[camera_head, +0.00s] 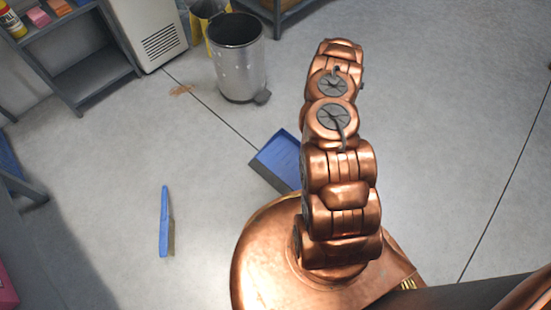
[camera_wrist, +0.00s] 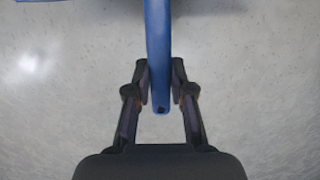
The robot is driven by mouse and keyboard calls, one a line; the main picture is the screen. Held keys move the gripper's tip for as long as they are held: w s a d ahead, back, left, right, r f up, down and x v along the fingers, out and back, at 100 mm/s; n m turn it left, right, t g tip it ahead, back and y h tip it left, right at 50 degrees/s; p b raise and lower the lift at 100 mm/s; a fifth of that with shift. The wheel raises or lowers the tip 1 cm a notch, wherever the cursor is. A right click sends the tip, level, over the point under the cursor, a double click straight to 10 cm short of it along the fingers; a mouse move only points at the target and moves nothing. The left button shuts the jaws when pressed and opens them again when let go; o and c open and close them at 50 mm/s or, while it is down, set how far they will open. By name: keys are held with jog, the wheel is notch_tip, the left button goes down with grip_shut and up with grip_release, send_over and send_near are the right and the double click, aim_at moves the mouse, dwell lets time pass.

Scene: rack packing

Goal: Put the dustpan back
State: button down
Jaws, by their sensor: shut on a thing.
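The blue dustpan (camera_head: 277,160) shows in the head view just left of my arm, its flat pan facing up and partly hidden by the arm. Whether it touches the floor is unclear. In the wrist view, my gripper (camera_wrist: 160,68) is shut on a long blue handle (camera_wrist: 158,35), which runs up out of the picture between the two fingers. This handle appears to be the dustpan's. My gripper is hidden behind the arm in the head view. A blue brush (camera_head: 164,222) with darker bristles is on the floor at the lower left, apart from the dustpan.
A metal trash bin (camera_head: 239,70) stands behind the dustpan. A brown spill (camera_head: 182,90) lies left of it. A white cabinet (camera_head: 155,35) and a grey shelf (camera_head: 95,75) stand at the upper left. The floor on the right is clear.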

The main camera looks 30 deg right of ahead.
jog(key=b, duration=0.4)
send_near(286, 148)
jog(key=f, duration=0.1)
jog(key=a+f, duration=0.1)
jog(key=f, duration=0.3)
jog(key=shift+s+a+f, duration=0.15)
jog(key=shift+s+a, duration=0.15)
jog(key=shift+a, duration=0.1)
notch_tip(286, 148, down, 4)
jog(key=shift+d+r+b, duration=0.1)
jog(key=shift+r+b, duration=0.1)
jog(key=shift+b, duration=0.65)
jog(key=shift+r, duration=0.1)
jog(key=c, duration=1)
grip_release()
